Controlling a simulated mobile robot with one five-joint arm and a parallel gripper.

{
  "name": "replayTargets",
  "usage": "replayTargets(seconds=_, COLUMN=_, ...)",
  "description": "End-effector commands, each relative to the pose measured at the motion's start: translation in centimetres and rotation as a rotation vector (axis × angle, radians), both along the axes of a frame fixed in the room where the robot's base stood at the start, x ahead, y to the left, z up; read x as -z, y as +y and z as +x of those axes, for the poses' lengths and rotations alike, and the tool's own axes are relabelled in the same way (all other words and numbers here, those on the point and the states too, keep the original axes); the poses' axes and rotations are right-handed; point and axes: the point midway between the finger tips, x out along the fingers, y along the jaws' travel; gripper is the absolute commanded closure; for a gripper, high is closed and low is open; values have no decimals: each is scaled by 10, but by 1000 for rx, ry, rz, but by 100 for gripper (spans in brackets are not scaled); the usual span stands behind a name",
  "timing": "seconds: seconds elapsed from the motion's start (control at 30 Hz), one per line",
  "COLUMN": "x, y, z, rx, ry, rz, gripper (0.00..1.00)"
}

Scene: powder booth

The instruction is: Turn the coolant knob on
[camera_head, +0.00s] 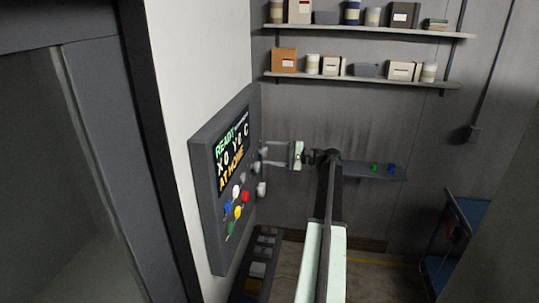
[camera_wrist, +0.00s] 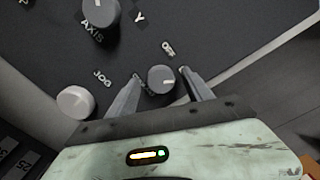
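A dark control panel (camera_head: 204,150) hangs on the white wall at the left in the head view. It has a lit screen (camera_head: 232,146), coloured buttons and grey knobs along its right side. In the wrist view a small round grey knob (camera_wrist: 161,79) with a pale mark sits below the label "OFF"; another label beside it is partly hidden by a finger. I cannot read the word "coolant". My gripper (camera_head: 267,154) is open, with one finger on each side of this knob and a small gap on both sides.
In the wrist view a larger AXIS knob (camera_wrist: 101,18) and a pale round control (camera_wrist: 76,102) near "JOG" lie to the left. Shelves with boxes and jars (camera_head: 360,79) and a small ledge (camera_head: 350,171) are on the back wall. A blue cart (camera_head: 468,215) stands at the right.

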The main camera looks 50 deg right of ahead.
Motion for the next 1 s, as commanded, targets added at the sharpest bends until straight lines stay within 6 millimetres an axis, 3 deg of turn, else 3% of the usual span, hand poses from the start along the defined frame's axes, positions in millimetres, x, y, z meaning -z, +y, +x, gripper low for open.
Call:
replayTargets(seconds=0.17, x=0, y=-2, z=-4, rx=0, ry=-1, rz=0, gripper=41)
replayTargets(seconds=0.6, x=0, y=-39, z=-65, rx=0, ry=0, rz=0, gripper=41)
replayTargets(seconds=1.0, x=0, y=-41, z=-68, rx=0, ry=0, rz=0, gripper=41)
